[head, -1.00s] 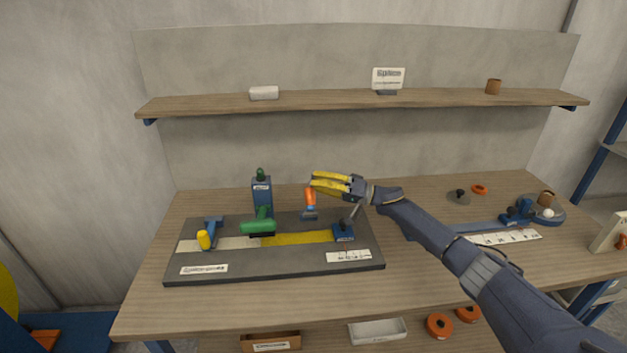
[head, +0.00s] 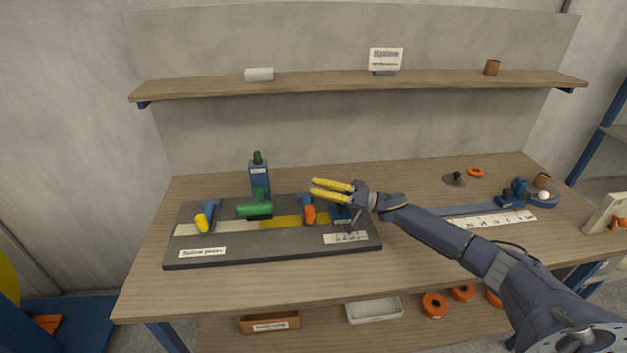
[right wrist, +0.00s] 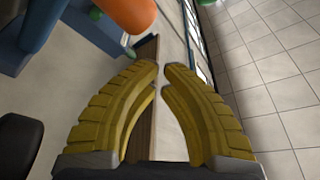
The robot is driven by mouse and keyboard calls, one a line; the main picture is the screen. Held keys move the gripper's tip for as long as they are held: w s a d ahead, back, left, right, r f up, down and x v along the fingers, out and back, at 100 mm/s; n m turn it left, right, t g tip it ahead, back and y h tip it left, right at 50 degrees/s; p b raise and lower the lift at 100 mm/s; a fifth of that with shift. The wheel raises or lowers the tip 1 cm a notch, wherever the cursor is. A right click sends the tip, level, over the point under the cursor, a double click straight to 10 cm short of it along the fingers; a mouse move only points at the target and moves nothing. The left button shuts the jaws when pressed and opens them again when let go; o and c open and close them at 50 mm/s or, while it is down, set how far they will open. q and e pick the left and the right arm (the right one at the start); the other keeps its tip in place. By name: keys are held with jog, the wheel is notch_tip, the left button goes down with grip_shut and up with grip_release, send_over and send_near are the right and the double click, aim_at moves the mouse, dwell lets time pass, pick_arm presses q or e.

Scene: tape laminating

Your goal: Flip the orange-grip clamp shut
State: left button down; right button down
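The orange-grip clamp (head: 310,214) sits near the right end of the tape on the dark fixture board (head: 275,252). Its grip is low and points toward the front edge, over the yellow strip (head: 280,222). In the right wrist view the orange grip (right wrist: 130,12) shows at the top, beyond and left of the fingertips, apart from them. My right gripper (head: 312,187) hovers above and just behind the clamp. Its yellow fingertips (right wrist: 161,70) are nearly together, with only a narrow gap and nothing held. My left gripper is not in view.
A yellow-grip clamp (head: 202,222) and a green-handled tool (head: 256,209) are on the board to the left. A ruler strip (head: 500,219) lies at the right. The table front is clear.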

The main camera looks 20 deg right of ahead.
jog(key=shift+s+f, duration=0.2)
jog(key=shift+s, duration=0.05)
dwell(0.5)
notch_tip(320, 180, up, 4)
jog(key=s+d+f, duration=0.2)
jog(key=d+f, duration=0.1)
jog(key=d, duration=0.6)
jog(key=shift+s+f, duration=0.2)
jog(key=shift+s, duration=0.05)
